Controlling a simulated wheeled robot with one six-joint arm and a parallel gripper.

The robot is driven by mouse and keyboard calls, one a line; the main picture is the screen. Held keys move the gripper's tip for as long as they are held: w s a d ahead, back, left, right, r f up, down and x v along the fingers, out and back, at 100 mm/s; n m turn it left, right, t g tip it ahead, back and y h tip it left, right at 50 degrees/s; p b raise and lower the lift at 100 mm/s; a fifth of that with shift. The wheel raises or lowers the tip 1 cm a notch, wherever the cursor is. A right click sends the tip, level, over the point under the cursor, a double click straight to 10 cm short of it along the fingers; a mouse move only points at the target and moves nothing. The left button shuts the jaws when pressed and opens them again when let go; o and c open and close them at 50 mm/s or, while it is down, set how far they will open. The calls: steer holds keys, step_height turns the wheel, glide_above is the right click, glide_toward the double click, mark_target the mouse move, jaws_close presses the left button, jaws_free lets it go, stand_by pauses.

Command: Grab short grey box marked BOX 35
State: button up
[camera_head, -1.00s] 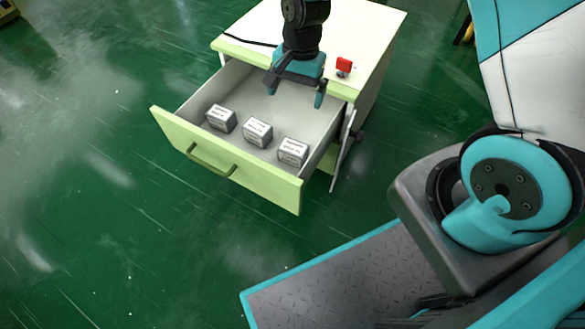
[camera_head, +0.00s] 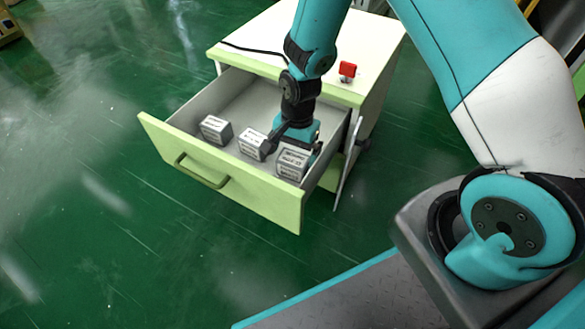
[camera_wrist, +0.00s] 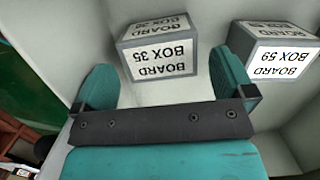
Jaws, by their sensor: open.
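The short grey box marked BOX 35 (camera_wrist: 160,58) has white labels, which read upside down in the wrist view. It appears to be the rightmost box (camera_head: 291,166) in the open drawer in the head view. My gripper (camera_head: 296,147) is down inside the drawer, behind this box. In the wrist view my gripper (camera_wrist: 163,82) is open, with a teal finger on each side of the box's near part. No clear grip on the box shows. The box sits on the drawer floor.
A similar box marked BOX 59 (camera_wrist: 279,55) stands close beside the right finger; it seems to be the middle box (camera_head: 253,145). Another box (camera_head: 216,129) stands further left. The pale green drawer (camera_head: 222,181) has walls around them. A red item (camera_head: 347,70) is on the cabinet top.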

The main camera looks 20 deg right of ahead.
mark_target(294, 158)
steer(key=f+b, duration=0.2)
steer(key=f, duration=0.1)
steer(key=f+b, duration=0.1)
steer(key=f, duration=0.1)
steer(key=shift+s+a+b, duration=0.25)
steer(key=shift+s+b, duration=0.05)
steer(key=shift+r, duration=0.1)
steer(key=c, duration=0.9)
